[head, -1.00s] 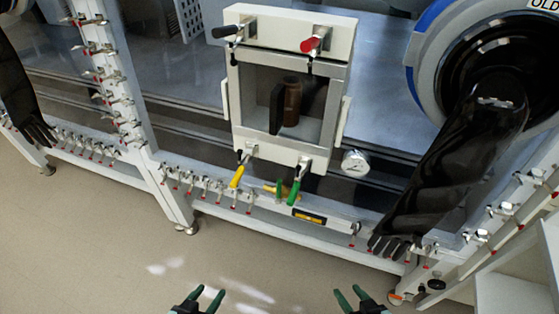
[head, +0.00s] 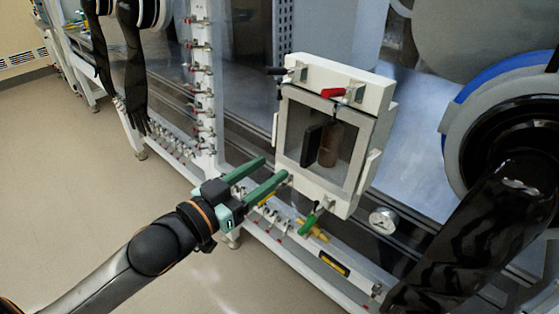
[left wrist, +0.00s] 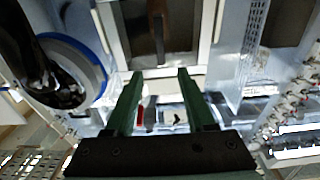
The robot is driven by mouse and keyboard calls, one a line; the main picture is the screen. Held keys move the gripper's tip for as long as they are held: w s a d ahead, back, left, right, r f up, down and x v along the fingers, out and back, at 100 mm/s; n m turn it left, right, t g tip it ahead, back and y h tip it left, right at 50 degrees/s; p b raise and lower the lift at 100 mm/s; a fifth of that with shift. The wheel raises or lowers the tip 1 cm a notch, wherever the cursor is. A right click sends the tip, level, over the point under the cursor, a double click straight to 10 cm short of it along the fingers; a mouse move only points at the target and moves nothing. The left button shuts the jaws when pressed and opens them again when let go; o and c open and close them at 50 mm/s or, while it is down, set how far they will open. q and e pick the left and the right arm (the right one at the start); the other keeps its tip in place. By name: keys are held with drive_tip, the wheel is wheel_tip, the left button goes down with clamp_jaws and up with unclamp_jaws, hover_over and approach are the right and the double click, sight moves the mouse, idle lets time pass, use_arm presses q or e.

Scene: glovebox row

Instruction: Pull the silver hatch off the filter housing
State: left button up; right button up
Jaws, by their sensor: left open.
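The filter housing (head: 345,77) is a white box on the glovebox front in the head view. Its silver hatch (head: 312,100) shows as a grey frame around a window, with a dark upright bar (head: 312,146) and a brown cylinder (head: 330,146) in it. A black lever (head: 278,71) and a red lever (head: 332,92) sit at the top, a green lever (head: 307,224) at the bottom. My left gripper (head: 275,167) is open and empty by the housing's lower left; in the left wrist view (left wrist: 160,74) its fingers point toward the hatch frame (left wrist: 206,25).
A round gauge (head: 383,221) is right of the housing. A black glove (head: 495,225) hangs from a blue-ringed port at the right. Small clamps line the white post (head: 202,90) and lower rail. Open floor (head: 90,200) lies to the left.

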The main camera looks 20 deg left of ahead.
sight(305, 144)
use_arm(q)
drive_tip(key=b+x, duration=0.6)
drive_tip(key=x, duration=0.5)
drive_tip(key=shift+f+b, duration=0.1)
drive_tip(key=shift+b, duration=0.25)
drive_tip(key=shift+w+d, duration=0.15)
drive_tip(key=shift+w, duration=0.45)
drive_tip(key=shift+w+f, duration=0.1)
clamp_jaws()
idle(0.7)
